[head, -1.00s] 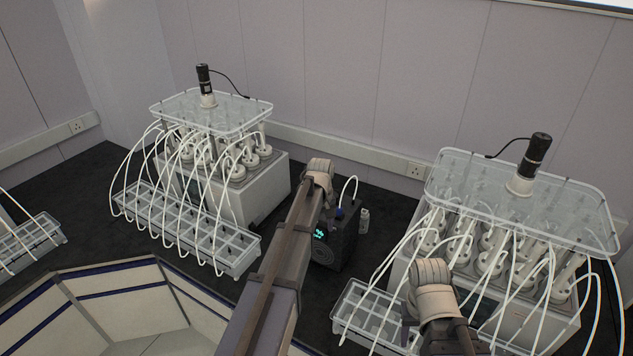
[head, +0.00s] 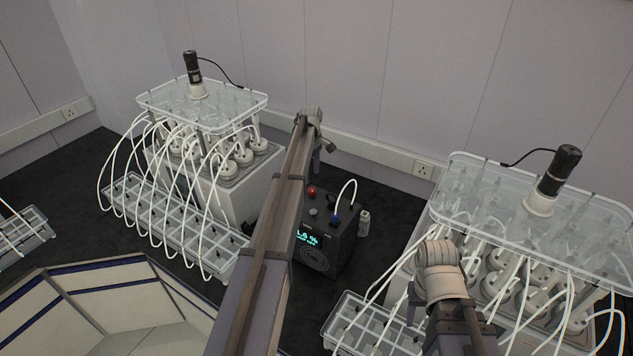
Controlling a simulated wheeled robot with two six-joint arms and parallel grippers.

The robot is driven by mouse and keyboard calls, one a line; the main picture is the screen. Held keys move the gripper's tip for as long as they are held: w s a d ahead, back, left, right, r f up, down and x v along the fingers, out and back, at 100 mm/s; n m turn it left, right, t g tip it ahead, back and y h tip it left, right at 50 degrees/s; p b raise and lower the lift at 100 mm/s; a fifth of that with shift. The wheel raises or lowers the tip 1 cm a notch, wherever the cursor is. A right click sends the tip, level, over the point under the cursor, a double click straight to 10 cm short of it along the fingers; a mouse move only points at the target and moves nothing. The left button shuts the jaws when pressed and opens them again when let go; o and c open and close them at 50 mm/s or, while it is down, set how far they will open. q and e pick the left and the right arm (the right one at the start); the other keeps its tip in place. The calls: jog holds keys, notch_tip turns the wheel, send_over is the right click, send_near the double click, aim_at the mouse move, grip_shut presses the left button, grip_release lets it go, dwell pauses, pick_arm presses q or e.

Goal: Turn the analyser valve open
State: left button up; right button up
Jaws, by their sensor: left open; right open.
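Reactor units with clear lids, motors and white tubes stand at left (head: 232,190) and right (head: 560,225), with clear trays (head: 170,235) in front.

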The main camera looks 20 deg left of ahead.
aim_at(312, 189)
pick_arm(q)
jog(key=shift+w, duration=0.2)
jog(key=shift+s, duration=0.25)
notch_tip(312, 189, down, 8)
jog(key=b, duration=0.8)
jog(key=shift+w+r, duration=0.1)
jog(key=shift+r, duration=0.05)
grip_shut()
